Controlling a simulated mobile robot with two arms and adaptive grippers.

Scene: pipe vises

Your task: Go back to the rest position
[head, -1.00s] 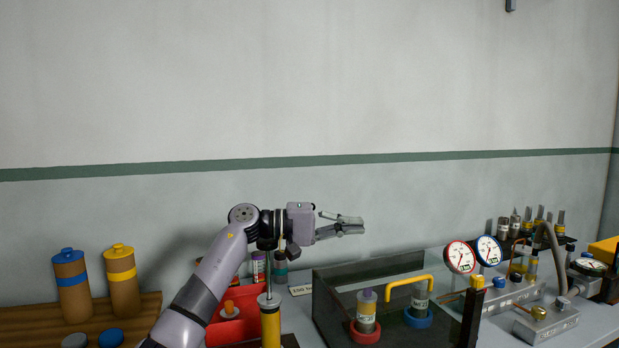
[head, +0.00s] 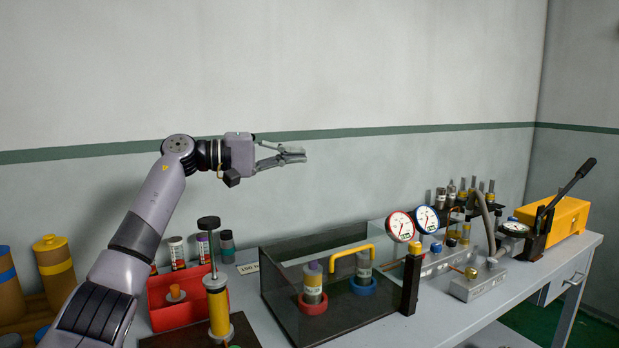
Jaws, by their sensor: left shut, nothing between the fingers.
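My left gripper (head: 291,156) is raised in front of the wall, above the back of the workbench (head: 370,337). Its fingers are close together and point right, with nothing between them. My left arm comes up from the lower left and bends at the elbow. The gripper touches nothing on the bench. My right gripper is out of view.
Below stand a red bin (head: 172,314), a yellow hand pump (head: 218,308) and a clear-walled box (head: 285,318) with two cylinders. Gauges (head: 400,226), a grey fixture (head: 473,284) and a yellow unit with a lever (head: 566,218) stand right. The air above is clear.

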